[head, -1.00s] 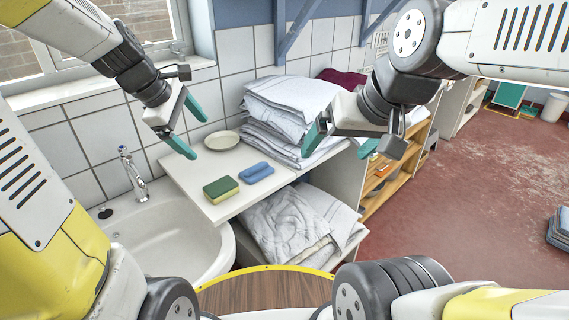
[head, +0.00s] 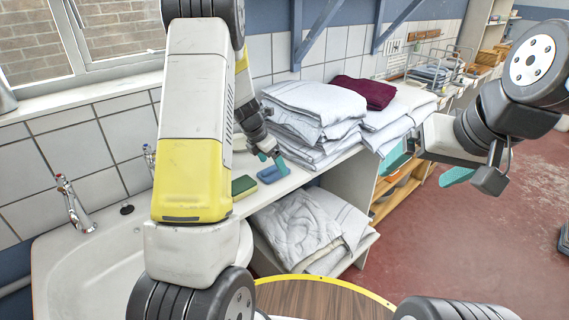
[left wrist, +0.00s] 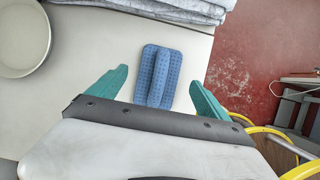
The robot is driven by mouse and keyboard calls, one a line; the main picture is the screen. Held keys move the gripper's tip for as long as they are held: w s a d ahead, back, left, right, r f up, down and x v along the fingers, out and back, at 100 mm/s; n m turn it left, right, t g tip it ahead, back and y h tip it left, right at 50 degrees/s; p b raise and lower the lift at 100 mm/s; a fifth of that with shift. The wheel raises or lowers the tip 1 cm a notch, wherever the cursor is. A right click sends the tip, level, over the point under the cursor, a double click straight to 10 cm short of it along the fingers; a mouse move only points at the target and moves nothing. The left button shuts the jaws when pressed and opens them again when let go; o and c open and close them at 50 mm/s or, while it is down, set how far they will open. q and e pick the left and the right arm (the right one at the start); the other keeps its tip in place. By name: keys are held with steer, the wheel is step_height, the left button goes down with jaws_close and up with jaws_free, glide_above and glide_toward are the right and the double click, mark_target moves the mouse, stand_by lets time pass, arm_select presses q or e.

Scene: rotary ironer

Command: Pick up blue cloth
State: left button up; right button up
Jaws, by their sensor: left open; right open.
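My left arm hides part of the counter and the sink. My right gripper (head: 428,166) is open and empty, in the air right of the towel stacks.
Folded white towels (head: 315,103) are stacked behind the cloth, with a dark red cloth (head: 363,91) beyond. A plate (left wrist: 24,38) stands left of the cloth in the wrist view. A sink (head: 85,265) is at left; more towels (head: 305,228) lie on the lower shelf.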

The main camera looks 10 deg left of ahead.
arm_select(q)
steer(key=shift+x, duration=1.25)
steer(key=shift+a, duration=0.1)
steer(key=c, duration=1.4)
steer(key=shift+c, duration=0.2)
steer(key=shift+r, duration=0.15)
